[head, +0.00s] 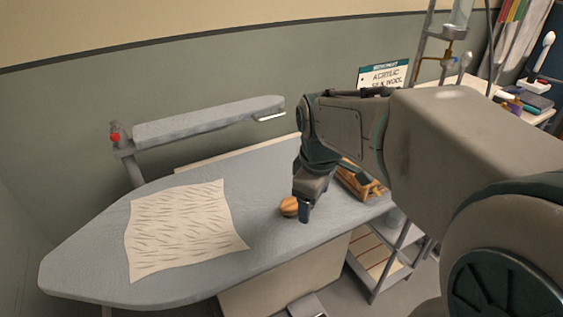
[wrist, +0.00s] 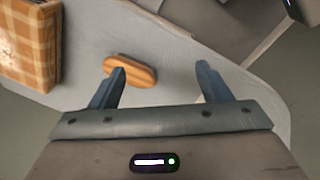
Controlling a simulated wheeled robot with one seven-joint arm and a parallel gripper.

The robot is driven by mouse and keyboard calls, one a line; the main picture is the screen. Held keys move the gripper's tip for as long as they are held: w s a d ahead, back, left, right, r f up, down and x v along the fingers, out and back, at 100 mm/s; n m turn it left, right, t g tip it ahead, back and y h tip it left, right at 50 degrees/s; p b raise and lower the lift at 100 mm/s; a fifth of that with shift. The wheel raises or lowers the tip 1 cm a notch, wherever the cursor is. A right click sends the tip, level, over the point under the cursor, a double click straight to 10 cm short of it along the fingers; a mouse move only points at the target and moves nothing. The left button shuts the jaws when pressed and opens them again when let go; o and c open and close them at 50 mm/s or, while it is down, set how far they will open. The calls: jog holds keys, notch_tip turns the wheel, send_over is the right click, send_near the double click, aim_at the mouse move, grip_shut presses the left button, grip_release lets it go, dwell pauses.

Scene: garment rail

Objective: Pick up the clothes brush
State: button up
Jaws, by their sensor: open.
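The clothes brush (head: 289,206) looks like a small oval orange-brown wooden piece lying on the grey ironing board (head: 80,255). It also shows in the wrist view (wrist: 138,69), where striped wood grain is visible and the left finger covers part of its lower left end. Bristles are not visible. My gripper (head: 304,214) points down over the board, just right of the brush in the head view. In the wrist view my gripper (wrist: 160,71) is open, its fingers wide apart, with the brush nearer the left finger and nothing held.
A brown checked block (wrist: 30,45) lies on the board, partly behind my arm in the head view (head: 362,181). A cream wrinkled cloth (head: 185,230) lies at left. A narrow sleeve board (head: 205,120) stands behind. A cluttered side table (head: 540,118) is at right.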

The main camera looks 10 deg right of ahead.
jog(key=w+r+n+g+p, duration=0.1)
jog(key=w+n+g+p, duration=0.1)
jog(key=w+n, duration=0.95)
send_over(289, 208)
jog(key=w+d, duration=0.2)
jog(key=d, duration=0.2)
jog(key=shift+n, duration=0.45)
jog(key=f, duration=0.8)
jog(key=shift+w+a, duration=0.15)
jog(key=shift+w, duration=0.05)
notch_tip(289, 208, down, 6)
jog(key=shift+w+a+r+p, duration=0.1)
jog(key=shift+a+r+p, duration=0.05)
jog(key=shift+p, duration=0.15)
jog(key=c, duration=1.1)
